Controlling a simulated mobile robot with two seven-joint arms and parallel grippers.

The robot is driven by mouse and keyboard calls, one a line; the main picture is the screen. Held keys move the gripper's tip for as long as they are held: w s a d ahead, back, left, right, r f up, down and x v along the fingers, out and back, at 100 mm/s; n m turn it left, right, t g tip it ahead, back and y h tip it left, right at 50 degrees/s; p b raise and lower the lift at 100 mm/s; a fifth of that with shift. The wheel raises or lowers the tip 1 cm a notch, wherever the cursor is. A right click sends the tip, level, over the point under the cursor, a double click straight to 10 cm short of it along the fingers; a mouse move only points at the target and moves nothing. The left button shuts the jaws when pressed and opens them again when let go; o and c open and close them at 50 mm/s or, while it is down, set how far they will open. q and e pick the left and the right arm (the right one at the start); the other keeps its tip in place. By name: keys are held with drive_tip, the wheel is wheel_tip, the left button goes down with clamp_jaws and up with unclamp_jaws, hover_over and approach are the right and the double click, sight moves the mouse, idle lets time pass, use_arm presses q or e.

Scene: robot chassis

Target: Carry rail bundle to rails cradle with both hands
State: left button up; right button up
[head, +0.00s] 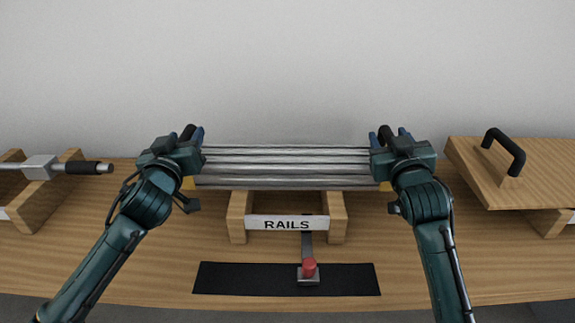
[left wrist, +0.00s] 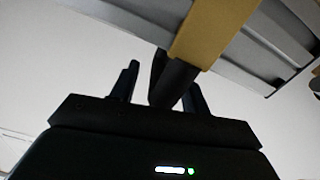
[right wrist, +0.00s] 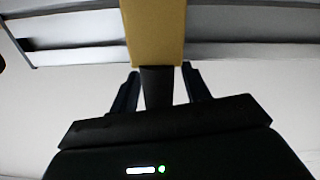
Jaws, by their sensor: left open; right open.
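The rail bundle (head: 285,168), several long silver-grey bars, lies level across the wooden rails cradle (head: 238,218) with the "RAILS" label; whether its underside touches the cradle is hidden. A yellow band with a black handle is at each end. My left gripper (head: 184,137) is open at the bundle's left end. In the left wrist view its fingers stand either side of a black handle (left wrist: 174,84) under a yellow band (left wrist: 212,30). My right gripper (head: 388,136) is open at the right end, its fingers either side of the other handle (right wrist: 157,88) below its band (right wrist: 154,32).
A black mat (head: 240,279) with a red-knobbed part (head: 309,268) lies in front of the cradle. A wooden holder with a bar (head: 90,168) stands at left. A wooden panel with a black handle (head: 505,152) stands at right. A plain wall is behind.

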use_arm(q)
drive_tip(key=shift+c, duration=0.6)
use_arm(e)
drive_tip(key=shift+c, duration=0.6)
use_arm(q)
clamp_jaws()
use_arm(e)
clamp_jaws()
use_arm(q)
drive_tip(key=shift+w+r, duration=0.1)
drive_tip(key=shift+r, duration=0.25)
use_arm(e)
drive_tip(key=shift+r, duration=0.4)
